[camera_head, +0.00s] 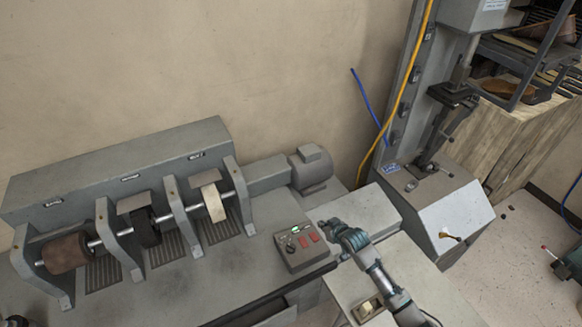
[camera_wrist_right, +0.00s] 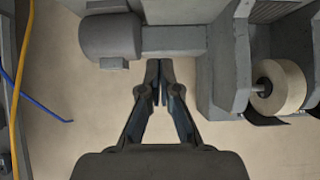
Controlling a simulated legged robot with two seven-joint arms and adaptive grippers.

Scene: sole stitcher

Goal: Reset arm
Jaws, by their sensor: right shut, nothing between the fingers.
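My right gripper (camera_head: 328,224) reaches in from the lower right in the head view, beside the control box of the grinding machine. In the right wrist view my right gripper (camera_wrist_right: 159,70) has its fingertips together with nothing between them. The control box (camera_head: 296,262) has a green lit button, a dark knob and red switches. The gripper tips are close to its upper right corner; I cannot tell whether they touch it. My left gripper does not show clearly in either view.
The grinding machine has several wheels on a shaft, including a pale one (camera_head: 213,203), and a motor (camera_head: 311,172). The pale wheel also shows in the right wrist view (camera_wrist_right: 283,88). A tall press-like machine (camera_head: 437,207) stands to the right. A shoe rack (camera_head: 512,75) is behind it.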

